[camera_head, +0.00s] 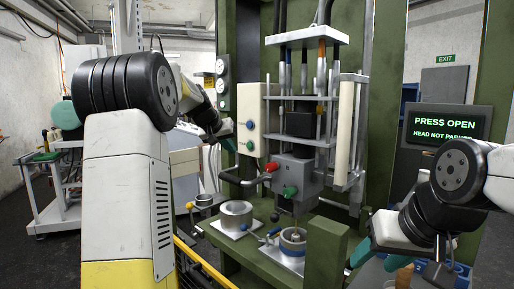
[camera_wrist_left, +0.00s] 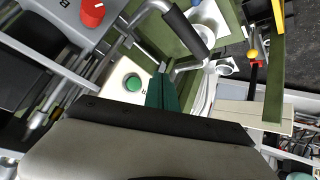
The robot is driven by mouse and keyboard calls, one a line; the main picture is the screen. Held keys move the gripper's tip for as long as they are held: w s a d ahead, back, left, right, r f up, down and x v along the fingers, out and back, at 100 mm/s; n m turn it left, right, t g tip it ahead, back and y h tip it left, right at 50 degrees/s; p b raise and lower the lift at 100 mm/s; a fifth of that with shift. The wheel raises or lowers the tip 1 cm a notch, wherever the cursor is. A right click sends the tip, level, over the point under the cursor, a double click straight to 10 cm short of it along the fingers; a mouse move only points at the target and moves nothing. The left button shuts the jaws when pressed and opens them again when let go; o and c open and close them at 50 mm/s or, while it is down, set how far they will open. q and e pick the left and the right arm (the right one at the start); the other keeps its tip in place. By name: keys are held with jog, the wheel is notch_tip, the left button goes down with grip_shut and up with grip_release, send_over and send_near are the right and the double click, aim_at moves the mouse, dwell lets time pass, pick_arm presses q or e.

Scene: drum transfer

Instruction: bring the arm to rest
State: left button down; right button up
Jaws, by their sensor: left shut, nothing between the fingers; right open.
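My left gripper (camera_head: 227,141) is beside the cream button box of the press, its green fingers shut and empty. In the left wrist view the fingers (camera_wrist_left: 162,92) lie together, close to the box's green button (camera_wrist_left: 133,83) in the picture; I cannot tell whether they touch it. My left arm (camera_head: 125,170) rises large in the left foreground. My right gripper (camera_head: 378,254) is low at the right with its green fingers apart, in front of the press bed's right side. Nothing shows between them.
The green press (camera_head: 384,120) fills the middle, with a grey head block (camera_head: 300,172) bearing red and green knobs. A black handle (camera_wrist_left: 186,30) sticks out near my left gripper. Metal cylinders (camera_head: 236,214) stand on the bed. A screen (camera_head: 445,123) reads PRESS OPEN, HEAD NOT PARKED.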

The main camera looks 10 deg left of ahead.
pick_arm(q)
jog(key=s+d+f+g, duration=0.15)
jog(key=s+d, duration=0.25)
jog(key=s, duration=1.1)
jog(key=s+d+f+g, duration=0.15)
jog(key=s+d, duration=0.25)
jog(key=s, duration=1.1)
jog(key=s+d+f+m, duration=0.1)
jog(key=s+f, duration=0.6)
jog(key=s, duration=0.3)
jog(key=shift+s+d+f+y, duration=0.2)
jog(key=shift+s+y, duration=0.1)
jog(key=shift+s, duration=0.1)
